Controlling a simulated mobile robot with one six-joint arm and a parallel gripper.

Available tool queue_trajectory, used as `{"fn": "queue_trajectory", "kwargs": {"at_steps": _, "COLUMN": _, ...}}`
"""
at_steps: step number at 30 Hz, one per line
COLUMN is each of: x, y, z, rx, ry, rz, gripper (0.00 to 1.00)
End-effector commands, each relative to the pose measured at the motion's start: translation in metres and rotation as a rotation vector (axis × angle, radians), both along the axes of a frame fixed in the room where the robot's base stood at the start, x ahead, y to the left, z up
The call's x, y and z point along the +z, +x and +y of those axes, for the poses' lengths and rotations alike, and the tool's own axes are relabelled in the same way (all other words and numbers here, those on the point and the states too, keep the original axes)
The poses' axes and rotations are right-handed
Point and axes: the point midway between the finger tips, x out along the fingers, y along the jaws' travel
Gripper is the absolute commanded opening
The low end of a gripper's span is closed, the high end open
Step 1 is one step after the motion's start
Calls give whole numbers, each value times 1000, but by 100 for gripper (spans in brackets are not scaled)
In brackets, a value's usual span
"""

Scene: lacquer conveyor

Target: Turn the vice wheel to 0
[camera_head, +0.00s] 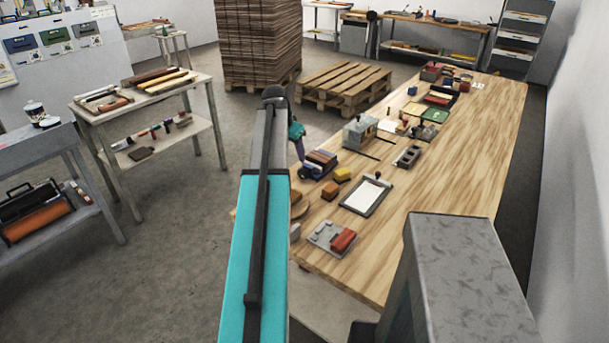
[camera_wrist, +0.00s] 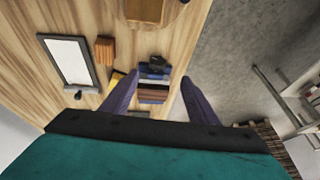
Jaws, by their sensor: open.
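A small blue device with brown blocks, which looks like the vice (camera_head: 318,164), sits at the left edge of the wooden table. It also shows in the wrist view (camera_wrist: 154,86), between and beyond my fingers. I cannot clearly make out its wheel or any scale; a dark part shows at its far end in the wrist view. My gripper (camera_wrist: 160,92) has its two purple fingers spread with nothing between the tips. In the head view my gripper (camera_head: 299,152) hangs near the vice at the table edge, partly hidden by my arm.
The table (camera_head: 455,185) also holds a clipboard (camera_head: 365,195), orange and yellow blocks (camera_head: 342,174), a grey plate with a red block (camera_head: 343,239) and a grey box (camera_head: 359,133). Floor is open left of the table. Pallets (camera_head: 343,84) stand behind.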

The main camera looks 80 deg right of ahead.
Motion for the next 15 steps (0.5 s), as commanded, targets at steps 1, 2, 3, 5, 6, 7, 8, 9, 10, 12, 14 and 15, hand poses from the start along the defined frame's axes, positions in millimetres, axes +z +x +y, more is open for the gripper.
{"fn": "queue_trajectory", "kwargs": {"at_steps": 1, "x": 0, "y": -6, "z": -2, "rx": -7, "ry": -2, "rz": 0, "gripper": 54}}
{"fn": "queue_trajectory", "kwargs": {"at_steps": 2, "x": 0, "y": -8, "z": -2, "rx": -9, "ry": -4, "rz": 0, "gripper": 54}}
{"fn": "queue_trajectory", "kwargs": {"at_steps": 3, "x": 0, "y": -9, "z": -2, "rx": -12, "ry": -2, "rz": 0, "gripper": 54}}
{"fn": "queue_trajectory", "kwargs": {"at_steps": 5, "x": 0, "y": -10, "z": -2, "rx": -13, "ry": -2, "rz": 1, "gripper": 54}}
{"fn": "queue_trajectory", "kwargs": {"at_steps": 6, "x": 0, "y": -11, "z": -3, "rx": -13, "ry": -2, "rz": 1, "gripper": 54}}
{"fn": "queue_trajectory", "kwargs": {"at_steps": 7, "x": 0, "y": -11, "z": -3, "rx": -14, "ry": -2, "rz": 1, "gripper": 54}}
{"fn": "queue_trajectory", "kwargs": {"at_steps": 8, "x": 0, "y": -12, "z": -3, "rx": -15, "ry": -1, "rz": 1, "gripper": 54}}
{"fn": "queue_trajectory", "kwargs": {"at_steps": 9, "x": 0, "y": -12, "z": -3, "rx": -15, "ry": -1, "rz": 1, "gripper": 54}}
{"fn": "queue_trajectory", "kwargs": {"at_steps": 10, "x": 0, "y": -12, "z": -3, "rx": -15, "ry": -1, "rz": 1, "gripper": 54}}
{"fn": "queue_trajectory", "kwargs": {"at_steps": 12, "x": 0, "y": -13, "z": -3, "rx": -16, "ry": -1, "rz": 2, "gripper": 54}}
{"fn": "queue_trajectory", "kwargs": {"at_steps": 14, "x": -1, "y": -13, "z": -4, "rx": -17, "ry": -1, "rz": 1, "gripper": 54}}
{"fn": "queue_trajectory", "kwargs": {"at_steps": 15, "x": -2, "y": -14, "z": -4, "rx": -17, "ry": -1, "rz": 1, "gripper": 54}}
